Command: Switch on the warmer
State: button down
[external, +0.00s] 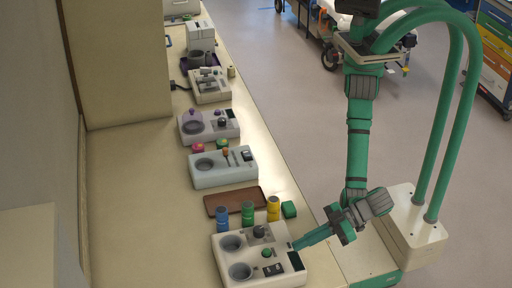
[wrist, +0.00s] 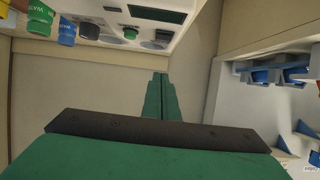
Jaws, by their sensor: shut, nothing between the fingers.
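The pale device nearest the camera (external: 222,257), likely the warmer, though no readable label confirms it, stands on the counter. It has two round wells, a dark knob (external: 259,231), a green button (external: 267,253), a black rocker switch (external: 273,269) and a dark display (external: 296,261). In the wrist view its panel is upside down at the top, with the knob (wrist: 89,30), green button (wrist: 130,33) and display (wrist: 158,14). My gripper (external: 297,245) is shut and empty at the device's right edge; its fingers (wrist: 160,80) show together. Contact is unclear.
Blue (external: 222,218), green (external: 248,213) and yellow (external: 273,208) bottles stand behind the device, beside a green block (external: 289,209). A brown tray (external: 235,201) and another pale device (external: 222,178) are farther back. Open floor (external: 290,100) lies right of the counter.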

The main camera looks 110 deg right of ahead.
send_over(287, 264)
jog(key=shift+w+d+f, duration=0.1)
jog(key=shift+w+f, duration=0.15)
jog(key=shift+f, duration=0.8)
notch_tip(287, 264, down, 3)
jog(key=shift+f, duration=0.1)
jog(key=shift+s+f, duration=0.1)
jog(key=shift+f, duration=0.35)
jog(key=shift+s+f+t, duration=0.15)
jog(key=shift+f+t, duration=0.35)
jog(key=shift+r, duration=0.15)
jog(key=shift+r, duration=0.7)
jog(key=shift+r, duration=0.1)
